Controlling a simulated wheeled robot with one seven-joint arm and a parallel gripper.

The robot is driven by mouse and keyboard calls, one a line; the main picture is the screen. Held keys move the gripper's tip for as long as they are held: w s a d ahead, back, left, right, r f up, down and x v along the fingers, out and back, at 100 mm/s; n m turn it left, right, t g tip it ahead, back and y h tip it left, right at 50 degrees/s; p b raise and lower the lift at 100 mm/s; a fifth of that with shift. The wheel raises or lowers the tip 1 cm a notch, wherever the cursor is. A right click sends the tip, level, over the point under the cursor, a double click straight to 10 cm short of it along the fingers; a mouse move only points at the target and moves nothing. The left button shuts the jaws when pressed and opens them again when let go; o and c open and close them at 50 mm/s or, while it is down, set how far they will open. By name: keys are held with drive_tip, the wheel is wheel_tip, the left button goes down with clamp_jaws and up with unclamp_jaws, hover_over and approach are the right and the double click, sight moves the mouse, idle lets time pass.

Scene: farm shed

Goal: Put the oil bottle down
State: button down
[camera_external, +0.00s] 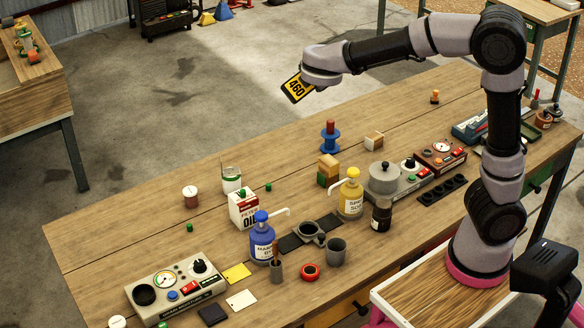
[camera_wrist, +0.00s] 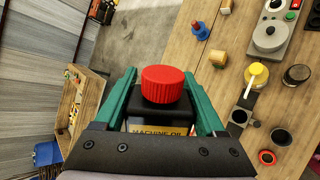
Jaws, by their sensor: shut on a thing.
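My gripper (camera_external: 306,82) is raised high over the far side of the table. It is shut on the oil bottle (camera_external: 295,88), whose yellow and black label reads 460 and which looks tilted. In the wrist view the bottle (camera_wrist: 164,112) sits between the two teal fingers, with a red cap, a black top and a label reading MACHINE OIL. Its lower part is hidden there by the gripper body. The bottle is apart from the wooden table (camera_external: 120,225).
On the table stand a blue pump bottle (camera_external: 262,243), a yellow pump bottle (camera_external: 351,198), a white oil carton (camera_external: 243,209), a blue spool (camera_external: 330,140) and a control box (camera_external: 175,290). The far left tabletop and the strip behind the spool look clear.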

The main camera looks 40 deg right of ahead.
drive_tip(key=s+d+m+g+y, duration=0.1)
drive_tip(key=s+d+m+g, duration=0.1)
drive_tip(key=s+d+m, duration=0.4)
drive_tip(key=w+d+f+n+y, duration=0.15)
drive_tip(key=w+f, duration=0.25)
drive_tip(key=f, duration=0.4)
drive_tip(key=w+d+f+n+y, duration=0.1)
drive_tip(key=w+f+n, duration=0.2)
drive_tip(key=f, duration=0.6)
drive_tip(key=d+f+n+y, duration=0.1)
drive_tip(key=d+f, duration=0.2)
drive_tip(key=f, duration=0.3)
drive_tip(key=d+f+n+y, duration=0.1)
drive_tip(key=d+f, duration=0.3)
drive_tip(key=f, duration=0.3)
drive_tip(key=shift+w+f+n+t, duration=0.25)
drive_tip(key=shift+w+n+t, duration=0.1)
drive_tip(key=shift+w+t, duration=0.1)
